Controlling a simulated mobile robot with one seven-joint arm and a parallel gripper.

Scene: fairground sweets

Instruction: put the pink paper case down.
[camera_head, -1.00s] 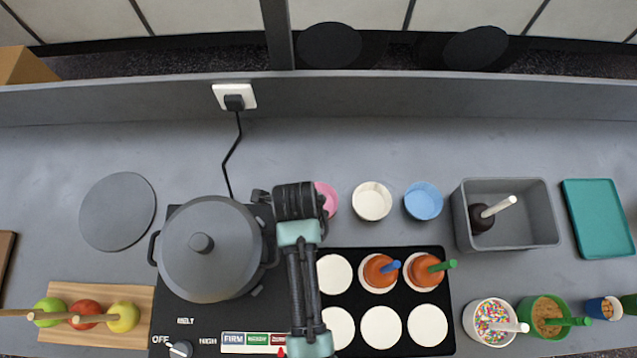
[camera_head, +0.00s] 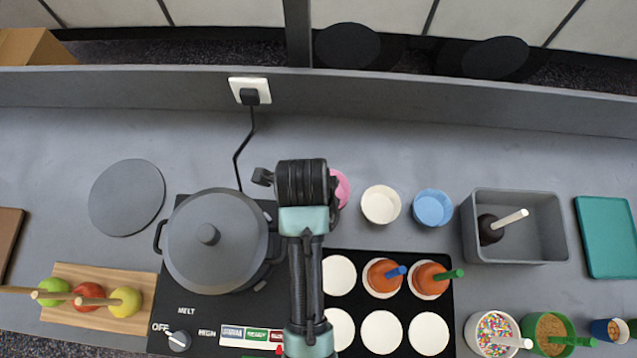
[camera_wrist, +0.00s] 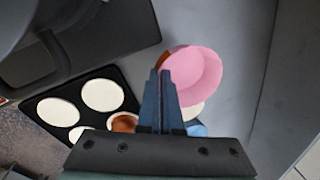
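The pink paper case (camera_wrist: 193,72) is large in the wrist view, with its near-left wall at my fingertips. My gripper (camera_wrist: 160,82) is shut on that wall, its two fingers close together. The case overlaps the white paper case in that view and seems to be held above the counter. In the head view only the right part of the pink case (camera_head: 341,189) shows beside my wrist, left of the white case; my fingers are hidden there.
A white paper case (camera_head: 381,205) and a blue one (camera_head: 433,207) stand to the right. A lidded pot (camera_head: 215,242) is at the left. A black mat (camera_head: 446,322) with white discs and two coated apples lies in front. A grey tub (camera_head: 515,258) stands farther right. Counter behind the cases is clear.

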